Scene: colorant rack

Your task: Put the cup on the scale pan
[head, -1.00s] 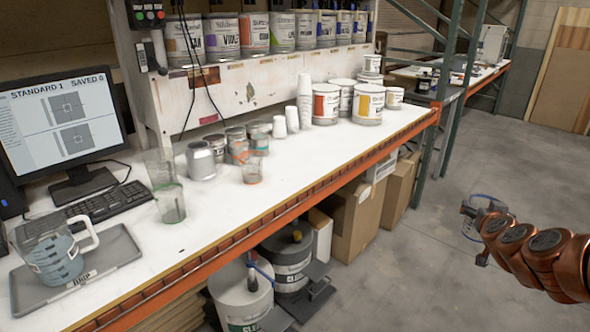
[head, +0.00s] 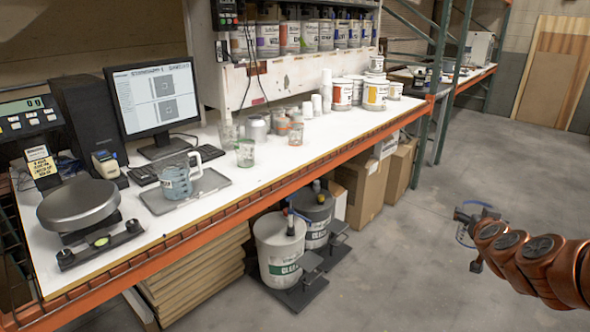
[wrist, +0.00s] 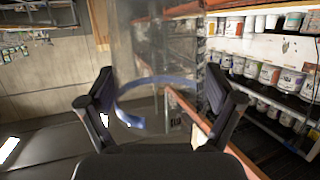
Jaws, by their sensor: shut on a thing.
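My gripper (wrist: 166,95) is shut on a clear cup (wrist: 150,62) with a blue band, which stands between the two black fingers in the wrist view. In the head view my gripper (head: 470,218) is at the right, over open floor and well away from the bench; the cup (head: 466,236) shows there only as a small faint shape with a blue edge. The scale has a round grey pan (head: 78,204) at the left end of the bench. The pan is empty, and the scale display (head: 30,108) behind it reads 0 g.
A blue-marked measuring jug (head: 176,183) stands on a grey tray (head: 205,190) right of the scale. Glass cups, cans and paint tins line the white bench (head: 270,172). Buckets (head: 280,250) and boxes (head: 360,185) sit beneath its orange edge. The floor in front is clear.

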